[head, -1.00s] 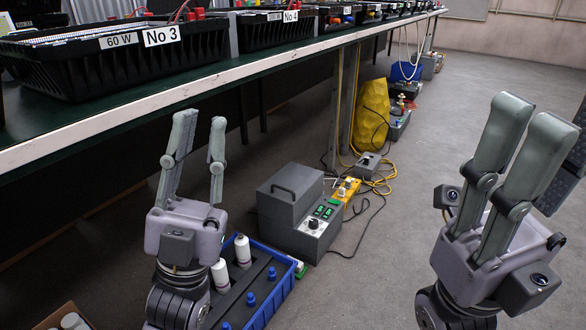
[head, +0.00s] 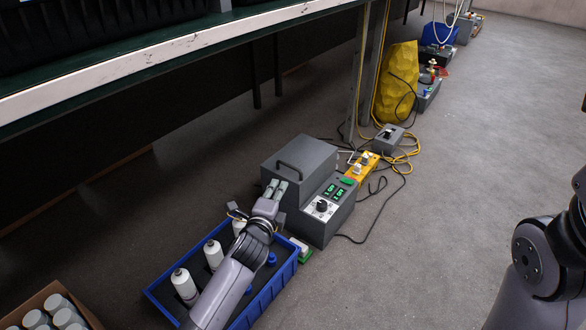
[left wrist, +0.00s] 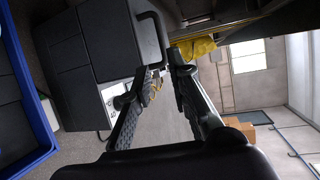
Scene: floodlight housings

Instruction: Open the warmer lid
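The warmer (head: 328,213) is a grey box on the floor, with a dial and green displays on its right part. Its lid (head: 290,152) is down, with a dark bar handle (head: 303,172) on top. In the left wrist view the lid (left wrist: 108,38) and its handle (left wrist: 160,30) show at upper left. My left gripper (head: 277,188) is at the warmer's near left side, just short of the handle. In the left wrist view its fingers (left wrist: 158,66) are apart with nothing between them; contact with the lid cannot be told. My right gripper is out of view.
A blue crate (head: 262,310) with white bottles and blue-capped items stands in front of the warmer, under my left arm. A cardboard box (head: 85,312) of cans is at lower left. A yellow power strip (head: 362,166) and cables lie behind. Floor at right is clear.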

